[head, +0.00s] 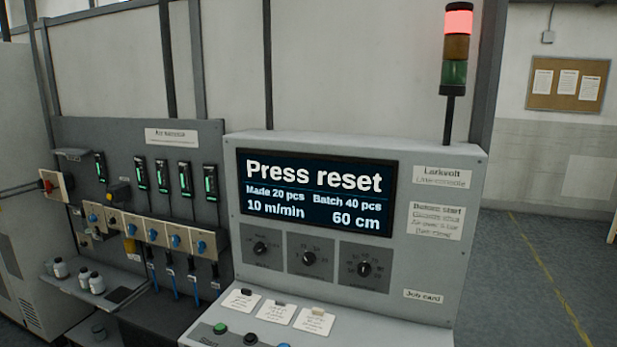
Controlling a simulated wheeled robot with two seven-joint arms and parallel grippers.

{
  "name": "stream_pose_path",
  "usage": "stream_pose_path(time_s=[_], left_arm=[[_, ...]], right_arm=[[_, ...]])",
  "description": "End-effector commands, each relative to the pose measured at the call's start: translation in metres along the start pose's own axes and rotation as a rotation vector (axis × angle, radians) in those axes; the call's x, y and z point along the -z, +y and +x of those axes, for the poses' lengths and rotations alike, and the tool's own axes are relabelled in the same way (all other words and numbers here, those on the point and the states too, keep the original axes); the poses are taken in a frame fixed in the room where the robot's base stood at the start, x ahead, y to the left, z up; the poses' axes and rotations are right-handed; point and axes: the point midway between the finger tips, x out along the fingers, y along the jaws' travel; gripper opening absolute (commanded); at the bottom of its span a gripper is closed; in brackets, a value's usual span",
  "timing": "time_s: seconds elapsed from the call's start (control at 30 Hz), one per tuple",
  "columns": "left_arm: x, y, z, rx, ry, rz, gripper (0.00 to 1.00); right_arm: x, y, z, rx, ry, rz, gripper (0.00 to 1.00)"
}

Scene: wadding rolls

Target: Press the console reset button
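The grey console (415,258) stands in the middle of the head view. Its dark screen (314,228) reads "Press reset", "Made 20 pcs", "Batch 40 pcs", "10 m/min" and "60 cm". On the sloped front panel at the bottom edge are a green button (220,328), with lettering like "Start" below it, and a dark button (250,338) to its right. The panel is cut off by the frame, and I cannot tell which button is reset. Neither of my grippers is in view.
Three dials (309,258) sit below the screen. Small labelled cards (315,320) lie on the ledge. A signal tower (456,48) shows its top red lit. At left is a panel of gauges and blue knobs (176,241), with bottles (97,283) on a shelf. Floor at right is clear.

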Motion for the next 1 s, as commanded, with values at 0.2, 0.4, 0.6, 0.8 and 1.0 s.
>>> stream_pose_path(time_s=[0.2, 0.4, 0.6, 0.8, 1.0], left_arm=[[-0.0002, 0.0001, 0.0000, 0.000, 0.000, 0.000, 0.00], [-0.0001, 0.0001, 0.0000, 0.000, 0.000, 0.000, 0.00], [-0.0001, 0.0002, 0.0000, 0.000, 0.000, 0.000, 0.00], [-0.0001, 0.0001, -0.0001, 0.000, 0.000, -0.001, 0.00], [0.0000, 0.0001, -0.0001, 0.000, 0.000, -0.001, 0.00]], right_arm=[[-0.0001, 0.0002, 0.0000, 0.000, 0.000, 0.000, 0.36], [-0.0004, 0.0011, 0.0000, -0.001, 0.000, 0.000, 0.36], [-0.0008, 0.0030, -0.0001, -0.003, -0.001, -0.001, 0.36], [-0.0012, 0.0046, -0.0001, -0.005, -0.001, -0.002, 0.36], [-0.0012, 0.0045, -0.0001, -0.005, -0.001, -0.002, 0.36]])
